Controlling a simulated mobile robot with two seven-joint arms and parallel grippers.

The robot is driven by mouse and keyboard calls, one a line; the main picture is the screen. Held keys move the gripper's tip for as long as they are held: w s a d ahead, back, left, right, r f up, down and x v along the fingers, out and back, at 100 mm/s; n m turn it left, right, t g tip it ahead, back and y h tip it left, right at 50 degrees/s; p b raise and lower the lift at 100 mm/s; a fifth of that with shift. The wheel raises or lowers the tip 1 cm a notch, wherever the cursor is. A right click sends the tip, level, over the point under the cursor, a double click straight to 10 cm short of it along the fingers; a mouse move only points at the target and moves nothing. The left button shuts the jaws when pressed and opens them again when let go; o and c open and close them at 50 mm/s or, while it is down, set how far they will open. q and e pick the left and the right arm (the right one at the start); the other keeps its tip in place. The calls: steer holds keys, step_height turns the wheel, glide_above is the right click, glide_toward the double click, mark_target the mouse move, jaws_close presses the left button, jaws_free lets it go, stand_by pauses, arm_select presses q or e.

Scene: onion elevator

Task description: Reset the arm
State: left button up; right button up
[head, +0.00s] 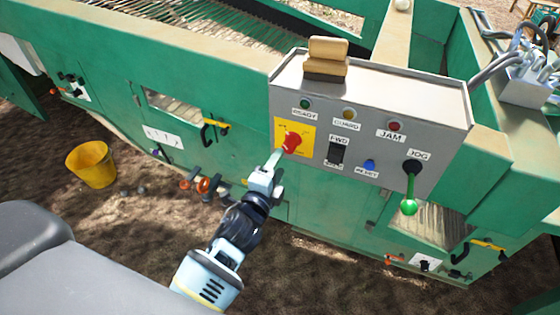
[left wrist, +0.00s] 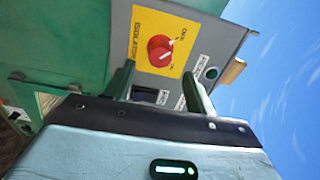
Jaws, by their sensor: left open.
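My left gripper (head: 275,164) reaches up from the bottom of the head view to the grey control box (head: 440,105). Its fingertips are just below and left of the red isolator knob (head: 292,142) on its yellow plate (head: 309,133). In the left wrist view the gripper (left wrist: 160,82) is open with nothing between its fingers. The red knob (left wrist: 160,50) shows beyond the fingertips, with a visible gap. I cannot tell whether a finger touches the plate. My right gripper is in neither view.
The box also bears a black FWD switch (head: 336,153), a blue reset button (head: 369,165) and a green-knobbed jog lever (head: 409,206). The green machine wall (head: 110,80) stands behind. A yellow bucket (head: 91,165) is on the ground at left.

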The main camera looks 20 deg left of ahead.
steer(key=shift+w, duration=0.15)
arm_select(q)
steer(key=s+f+n+g+p, duration=0.1)
steer(key=s+f+n+g, duration=0.2)
steer(key=s, duration=0.9)
steer(key=s+a+f+n+g+h+p, duration=0.1)
steer(key=s+f+n+g+p, duration=0.1)
steer(key=s+f+n, duration=0.5)
steer(key=s+f+n+g+p, duration=0.1)
steer(key=s+f+n+g, duration=0.3)
steer(key=s, duration=1.5)
step_height(320, 180, down, 4)
steer(key=shift+a+f+n, duration=0.1)
steer(key=shift+a+n, duration=0.1)
steer(key=shift+n, duration=0.9)
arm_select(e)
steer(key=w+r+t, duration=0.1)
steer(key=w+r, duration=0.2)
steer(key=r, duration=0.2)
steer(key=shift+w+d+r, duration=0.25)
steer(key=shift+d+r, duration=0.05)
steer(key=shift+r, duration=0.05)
arm_select(q)
steer(key=shift+w, duration=0.1)
